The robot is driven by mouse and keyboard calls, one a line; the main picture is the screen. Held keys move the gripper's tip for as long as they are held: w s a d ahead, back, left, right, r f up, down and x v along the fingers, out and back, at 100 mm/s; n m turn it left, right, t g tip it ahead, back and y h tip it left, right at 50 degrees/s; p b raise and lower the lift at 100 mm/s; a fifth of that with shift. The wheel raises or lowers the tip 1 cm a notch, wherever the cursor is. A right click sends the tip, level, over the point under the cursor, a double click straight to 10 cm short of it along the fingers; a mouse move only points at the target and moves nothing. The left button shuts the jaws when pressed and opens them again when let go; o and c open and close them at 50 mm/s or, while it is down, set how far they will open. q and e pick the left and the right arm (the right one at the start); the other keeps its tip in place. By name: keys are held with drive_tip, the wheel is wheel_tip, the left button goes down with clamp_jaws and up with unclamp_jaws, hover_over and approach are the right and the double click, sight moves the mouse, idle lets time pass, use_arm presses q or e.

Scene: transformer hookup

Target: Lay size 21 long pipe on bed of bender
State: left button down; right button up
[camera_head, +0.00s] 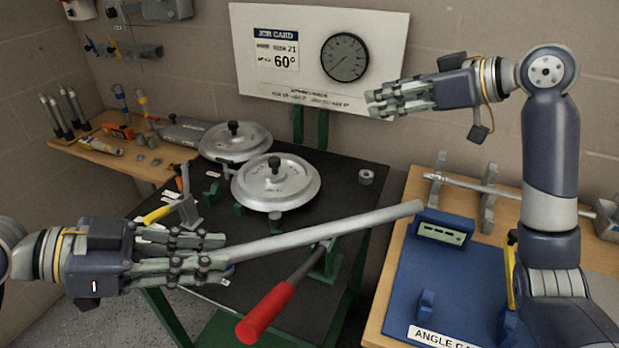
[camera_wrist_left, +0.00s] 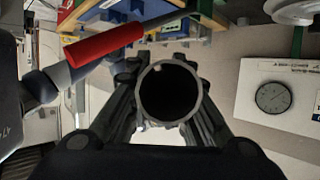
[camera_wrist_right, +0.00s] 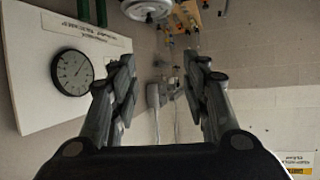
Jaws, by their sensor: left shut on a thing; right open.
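A long grey pipe (camera_head: 320,231) is held by my left gripper (camera_head: 205,258) near its left end and slants up to the right, in front of the bender (camera_head: 330,168). Its open round end shows in the left wrist view (camera_wrist_left: 169,92), between the fingers. I cannot read its size. The bender has two round silver discs, the nearer one (camera_head: 276,184) in the middle, and a red-handled lever (camera_head: 266,312) at the front. The pipe appears above the black top, apart from the discs. My right gripper (camera_head: 385,100) is open and empty by the job card; its spread fingers show in the right wrist view (camera_wrist_right: 160,95).
A job card board (camera_head: 318,55) with a dial stands at the back. A blue angle gauge station (camera_head: 450,270) is on the wooden table at right, with a thin rod (camera_head: 480,186) on supports behind it. A wooden bench (camera_head: 120,150) with tools is at left.

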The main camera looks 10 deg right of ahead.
drive_tip(key=s+a+f+n+g+y, duration=0.1)
drive_tip(key=s+a+n+g, duration=0.7)
drive_tip(key=a, duration=0.4)
drive_tip(key=n+g+h, duration=0.1)
drive_tip(key=n+g, duration=0.3)
approach(250, 244)
drive_tip(key=x, duration=1)
clamp_jaws()
use_arm(q)
drive_tip(key=c, duration=1.4)
unclamp_jaws()
